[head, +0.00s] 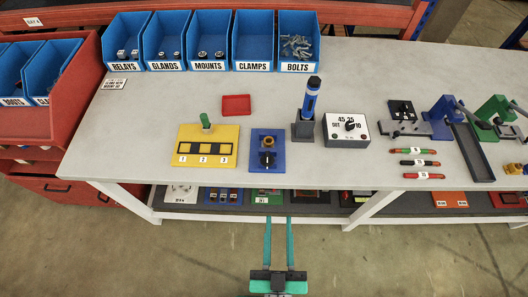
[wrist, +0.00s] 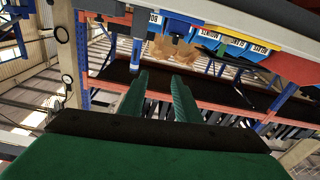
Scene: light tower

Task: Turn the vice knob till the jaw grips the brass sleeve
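A tiny brass-coloured spot shows by the knob, too small to confirm as the sleeve. My gripper (head: 278,220) is in front of the table, off its front edge, with its two long green fingers pointing toward the table. The fingers are apart and nothing is between them. They also show apart in the wrist view (wrist: 160,76). The gripper is apart from the blue plate. The wrist view does not clearly show the vice.
A yellow numbered board (head: 207,146) with a green peg stands left of the blue plate. A dark stand (head: 303,131) with a blue tool and a white dial box (head: 345,130) stand to the right. Blue bins (head: 209,41) line the back. A shelf lies below the tabletop.

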